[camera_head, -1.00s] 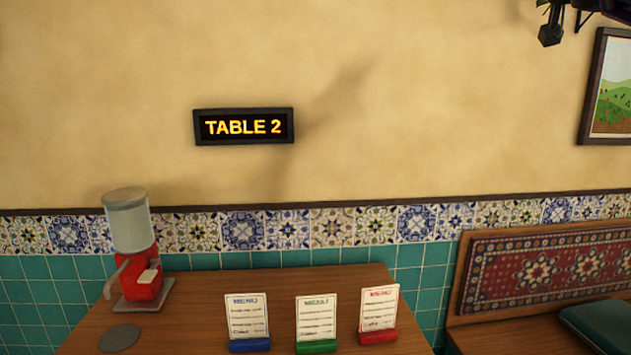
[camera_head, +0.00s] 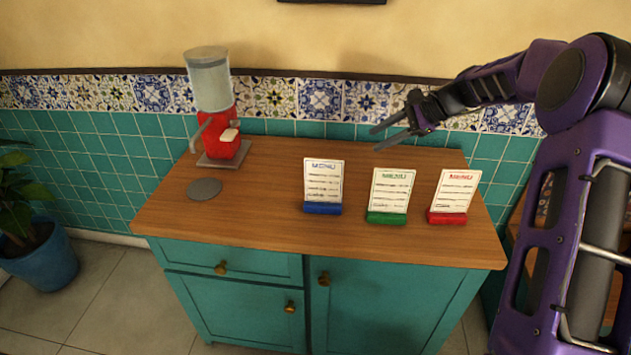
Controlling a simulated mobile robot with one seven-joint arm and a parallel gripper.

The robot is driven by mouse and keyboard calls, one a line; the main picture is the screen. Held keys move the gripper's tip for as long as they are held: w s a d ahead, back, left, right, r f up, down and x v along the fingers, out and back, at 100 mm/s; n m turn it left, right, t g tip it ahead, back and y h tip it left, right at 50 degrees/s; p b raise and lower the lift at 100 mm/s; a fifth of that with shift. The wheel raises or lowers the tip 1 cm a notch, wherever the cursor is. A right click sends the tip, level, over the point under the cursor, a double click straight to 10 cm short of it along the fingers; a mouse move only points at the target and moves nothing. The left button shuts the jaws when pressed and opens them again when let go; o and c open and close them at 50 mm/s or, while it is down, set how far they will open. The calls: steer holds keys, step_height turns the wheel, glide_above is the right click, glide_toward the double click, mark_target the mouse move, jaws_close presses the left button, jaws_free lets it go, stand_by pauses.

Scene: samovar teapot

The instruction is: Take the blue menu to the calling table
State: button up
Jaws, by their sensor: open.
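The blue menu (camera_head: 323,186) is a white card with blue lettering, upright in a blue base, on the wooden top of the teal cabinet (camera_head: 262,205). It is the leftmost of three menus. My gripper (camera_head: 373,138) is open and empty, above the back part of the cabinet top, behind and to the right of the blue menu and apart from it. Its fingers point left. The wall sign that read "TABLE 2" now shows only as a dark lower edge (camera_head: 333,1) at the top of the picture. No calling table shows in this view.
A green menu (camera_head: 390,195) and a red menu (camera_head: 452,196) stand close on the right. A red dispenser (camera_head: 221,128) and a grey disc (camera_head: 204,189) are on the left. A potted plant (camera_head: 42,262) stands on the floor. The front left of the top is clear.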

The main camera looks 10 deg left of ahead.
mark_target(331, 160)
steer(key=s+m+g+y, duration=0.3)
steer(key=s+m+y, duration=0.1)
steer(key=s+m, duration=0.1)
steer(key=x, duration=0.4)
steer(key=b+x, duration=0.1)
steer(key=x, duration=0.3)
steer(key=r+b+x, duration=0.1)
steer(key=x, duration=0.3)
steer(key=shift+w+a+r, duration=0.15)
steer(key=shift+w+a, duration=0.1)
steer(key=shift+w, duration=0.1)
steer(key=b+x, duration=0.1)
steer(key=x, duration=0.4)
steer(key=shift+w, duration=0.1)
jaws_close()
stand_by(0.4)
